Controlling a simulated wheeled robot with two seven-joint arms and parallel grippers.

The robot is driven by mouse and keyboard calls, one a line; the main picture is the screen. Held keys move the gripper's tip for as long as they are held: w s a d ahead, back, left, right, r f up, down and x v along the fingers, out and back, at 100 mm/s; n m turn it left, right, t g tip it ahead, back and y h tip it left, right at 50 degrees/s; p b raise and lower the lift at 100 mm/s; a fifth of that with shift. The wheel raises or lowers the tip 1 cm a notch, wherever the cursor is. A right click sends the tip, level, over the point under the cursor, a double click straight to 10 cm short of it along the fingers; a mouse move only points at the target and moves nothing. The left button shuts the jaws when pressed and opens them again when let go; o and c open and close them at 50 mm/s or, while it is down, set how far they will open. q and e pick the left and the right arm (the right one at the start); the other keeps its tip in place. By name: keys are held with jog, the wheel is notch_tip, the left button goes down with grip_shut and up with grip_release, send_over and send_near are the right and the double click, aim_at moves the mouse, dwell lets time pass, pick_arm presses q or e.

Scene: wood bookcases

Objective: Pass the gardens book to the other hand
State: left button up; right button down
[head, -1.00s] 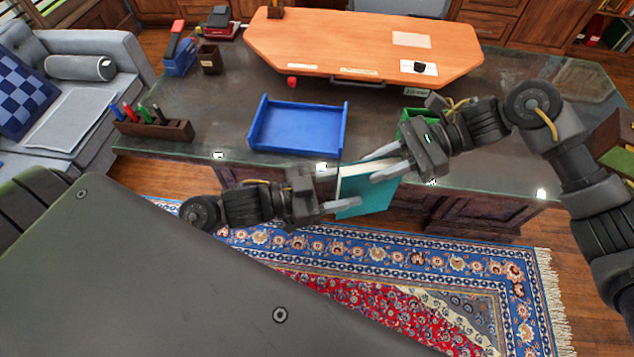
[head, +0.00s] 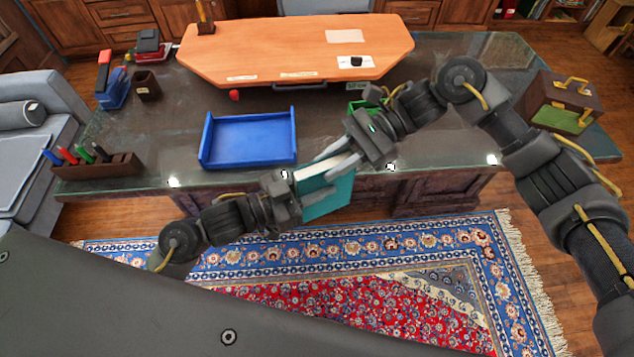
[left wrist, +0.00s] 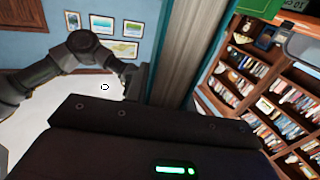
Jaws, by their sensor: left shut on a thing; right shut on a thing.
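The gardens book (head: 328,192) has a teal cover and pale page edges. It is held in the air in front of the desk's near edge. My left gripper (head: 302,188) is shut on its left side. My right gripper (head: 338,164) is shut on its upper right part, so both hold it at once. In the left wrist view the book (left wrist: 176,50) stands edge-on, rising from my gripper. The cover's title cannot be read.
The glass-topped desk (head: 440,165) lies behind, with a blue tray (head: 250,160), a pen rack (head: 95,165) and an orange-brown desktop board (head: 290,50). A brown-and-green box (head: 560,105) stands at the right. A patterned rug (head: 360,255) covers the floor below.

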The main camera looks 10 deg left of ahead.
jog(key=c, duration=1.1)
grip_release()
